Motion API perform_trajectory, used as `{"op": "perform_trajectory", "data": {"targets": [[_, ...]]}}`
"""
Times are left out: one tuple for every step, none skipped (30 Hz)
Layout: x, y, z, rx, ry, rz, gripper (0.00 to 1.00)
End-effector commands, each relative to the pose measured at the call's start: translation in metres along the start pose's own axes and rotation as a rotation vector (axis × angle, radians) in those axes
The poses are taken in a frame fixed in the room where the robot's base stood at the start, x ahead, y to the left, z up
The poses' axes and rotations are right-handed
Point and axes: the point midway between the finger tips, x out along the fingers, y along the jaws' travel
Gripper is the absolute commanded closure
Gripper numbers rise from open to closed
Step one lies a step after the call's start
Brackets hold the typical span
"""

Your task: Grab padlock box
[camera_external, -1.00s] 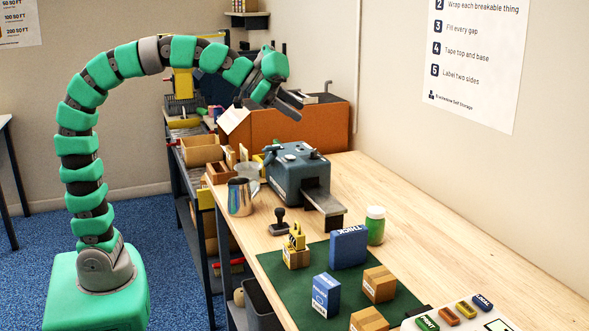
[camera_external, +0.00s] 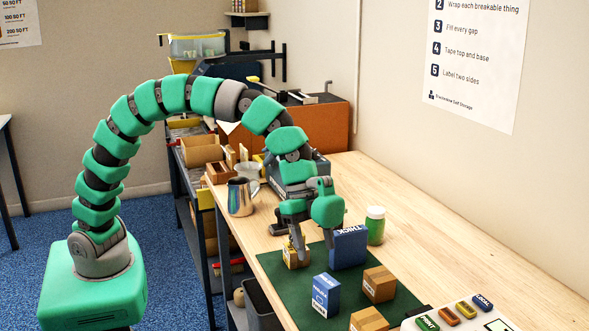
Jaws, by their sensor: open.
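My gripper (camera_external: 314,248) points down over the green mat (camera_external: 290,297), with its jaws open and nothing seen between them. A small cardboard carton (camera_external: 292,257) with yellow pieces on top stands by its left finger and is partly covered by it. A taller blue box (camera_external: 348,249) stands just to the right of the gripper. A smaller blue and white box (camera_external: 326,296) stands upright in front, apart from the gripper. The printing is too small to tell which one is the padlock box.
Two brown cartons (camera_external: 379,284) (camera_external: 369,320) sit on the mat's right and front. A green jar (camera_external: 375,226) stands behind the tall box. A metal pitcher (camera_external: 241,197) and a grey-blue machine (camera_external: 322,166) are farther back.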

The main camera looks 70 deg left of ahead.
Motion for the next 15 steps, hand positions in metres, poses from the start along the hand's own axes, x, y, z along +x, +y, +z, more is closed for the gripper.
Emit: {"op": "perform_trajectory", "data": {"targets": [[0.007, 0.001, 0.001, 0.000, -0.002, 0.002, 0.42], [0.011, 0.001, 0.001, 0.000, -0.003, 0.003, 0.42], [0.017, 0.001, 0.001, -0.001, -0.003, 0.003, 0.42], [0.023, 0.001, 0.001, -0.001, -0.003, 0.003, 0.42], [0.028, 0.000, 0.001, -0.001, -0.002, 0.002, 0.42], [0.036, 0.000, 0.001, -0.002, -0.002, 0.001, 0.42], [0.042, 0.000, 0.001, -0.002, -0.002, 0.002, 0.42], [0.048, 0.000, 0.001, -0.002, -0.003, 0.002, 0.42], [0.056, 0.000, 0.002, -0.003, -0.004, 0.003, 0.42], [0.060, 0.000, 0.002, -0.003, -0.005, 0.004, 0.42], [0.065, 0.000, 0.001, -0.002, -0.004, 0.003, 0.42], [0.069, 0.000, 0.001, -0.002, -0.003, 0.002, 0.42], [0.072, 0.000, 0.001, -0.002, -0.002, 0.001, 0.42], [0.074, 0.000, 0.000, -0.002, -0.001, 0.000, 0.42], [0.076, 0.000, 0.000, -0.002, 0.000, -0.001, 0.42]]}}
